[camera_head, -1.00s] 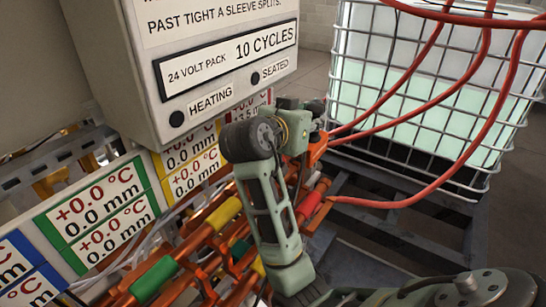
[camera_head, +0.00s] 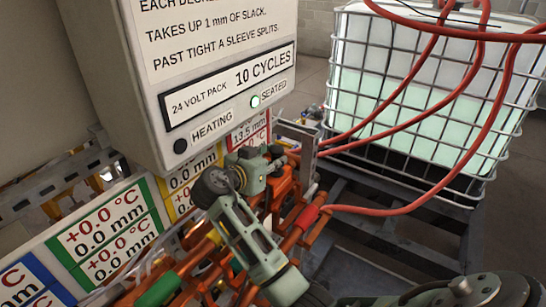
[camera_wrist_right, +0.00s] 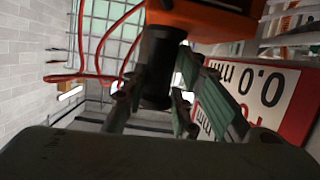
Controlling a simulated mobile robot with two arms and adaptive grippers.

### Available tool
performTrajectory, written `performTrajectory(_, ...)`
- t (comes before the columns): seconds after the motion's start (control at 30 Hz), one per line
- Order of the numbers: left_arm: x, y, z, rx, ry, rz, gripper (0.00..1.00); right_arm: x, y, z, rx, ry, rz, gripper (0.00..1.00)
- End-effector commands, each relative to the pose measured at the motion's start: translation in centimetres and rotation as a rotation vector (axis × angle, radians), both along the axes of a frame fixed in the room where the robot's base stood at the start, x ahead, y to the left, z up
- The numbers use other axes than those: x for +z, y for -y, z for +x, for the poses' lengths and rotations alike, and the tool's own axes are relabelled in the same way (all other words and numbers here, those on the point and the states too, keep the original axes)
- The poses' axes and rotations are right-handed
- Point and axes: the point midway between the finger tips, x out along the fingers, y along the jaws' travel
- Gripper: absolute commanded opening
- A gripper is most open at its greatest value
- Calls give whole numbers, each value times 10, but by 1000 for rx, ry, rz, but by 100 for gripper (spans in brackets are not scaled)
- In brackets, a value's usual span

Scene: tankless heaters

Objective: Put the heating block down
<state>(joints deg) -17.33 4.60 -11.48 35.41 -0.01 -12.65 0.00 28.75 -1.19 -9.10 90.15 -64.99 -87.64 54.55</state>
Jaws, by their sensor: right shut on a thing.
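My right gripper (camera_head: 268,163) is low beside the control box, over the orange pipework. In the right wrist view its fingers (camera_wrist_right: 155,95) are shut around a black cylindrical grip (camera_wrist_right: 158,62). An orange body, which looks like the heating block (camera_wrist_right: 205,18), is joined to that grip at the top of the view. In the head view the gripper mostly hides the block, and I cannot tell its edges from the orange parts behind. My left gripper is not in view.
The control box (camera_head: 215,70) hangs close above the gripper. Coloured readout panels (camera_head: 112,232) line the left. Orange pipes carry green, yellow and red sleeves (camera_head: 307,217). Red hoses (camera_head: 400,208) run right, past a caged white tank (camera_head: 415,100).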

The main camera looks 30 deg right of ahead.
Motion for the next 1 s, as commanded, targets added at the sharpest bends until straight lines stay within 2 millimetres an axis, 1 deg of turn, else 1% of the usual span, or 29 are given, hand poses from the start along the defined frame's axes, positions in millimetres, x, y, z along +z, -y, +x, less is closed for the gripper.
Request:
performTrajectory(0.23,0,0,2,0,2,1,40,1,0,0,1,6,-3,0)
performTrajectory(0.37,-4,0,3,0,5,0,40,-3,0,0,1,6,-3,0)
performTrajectory(0.4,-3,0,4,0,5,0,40,-4,0,0,1,1,1,29)
performTrajectory(0.6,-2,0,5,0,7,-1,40,-4,0,0,0,0,0,45)
performTrajectory(0.87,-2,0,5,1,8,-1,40,-4,0,0,0,0,0,45)
performTrajectory(1.0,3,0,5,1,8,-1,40,1,0,0,0,0,0,45)
